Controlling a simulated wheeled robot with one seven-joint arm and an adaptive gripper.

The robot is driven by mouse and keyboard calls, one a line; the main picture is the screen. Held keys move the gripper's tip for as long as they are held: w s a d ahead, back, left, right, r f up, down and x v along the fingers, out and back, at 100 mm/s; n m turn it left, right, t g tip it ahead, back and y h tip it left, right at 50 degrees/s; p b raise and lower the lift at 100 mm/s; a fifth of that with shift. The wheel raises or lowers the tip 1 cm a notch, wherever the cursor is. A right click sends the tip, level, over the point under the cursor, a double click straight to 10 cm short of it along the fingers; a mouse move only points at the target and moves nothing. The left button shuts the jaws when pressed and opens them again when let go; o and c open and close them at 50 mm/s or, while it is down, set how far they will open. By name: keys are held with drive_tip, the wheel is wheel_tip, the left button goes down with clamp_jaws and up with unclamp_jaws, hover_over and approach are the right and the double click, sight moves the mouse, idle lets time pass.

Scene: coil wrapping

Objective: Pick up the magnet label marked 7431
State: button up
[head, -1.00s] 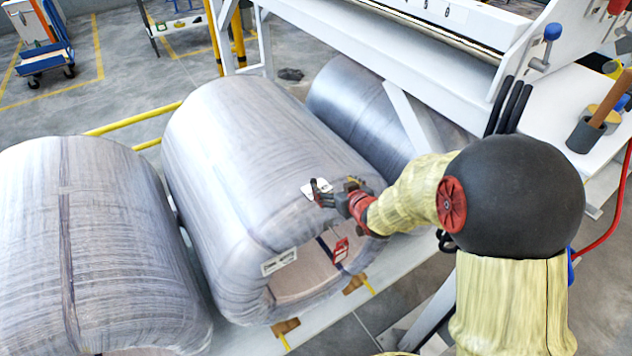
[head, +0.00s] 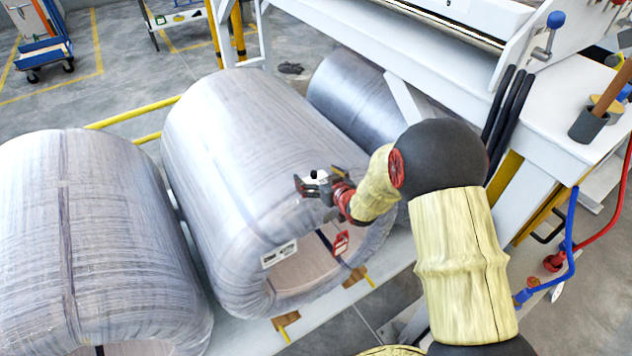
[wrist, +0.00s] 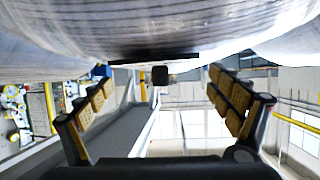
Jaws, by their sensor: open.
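A small white plate with a black knob (head: 316,175) is on the upper side of the middle wrapped coil, near its front end; I take it for the magnet label. Its marking cannot be read. In the wrist view a thin dark plate edge lies against the coil, with a black knob (wrist: 160,76) hanging into the gap between the fingers. My gripper (head: 313,190) is open beside the plate, its fingers on either side of the knob in the wrist view (wrist: 158,72). Neither finger visibly touches the knob.
The middle coil (head: 235,140) stands between the left coil (head: 95,230) and a rear coil (head: 345,95). A printed white label (head: 279,254) and a red tag (head: 341,243) are at the middle coil's front end. A white machine frame (head: 470,60) stands behind my arm.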

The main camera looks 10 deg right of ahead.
drive_tip(key=shift+c, duration=1.3)
drive_tip(key=c, duration=1.7)
drive_tip(key=shift+c, duration=0.2)
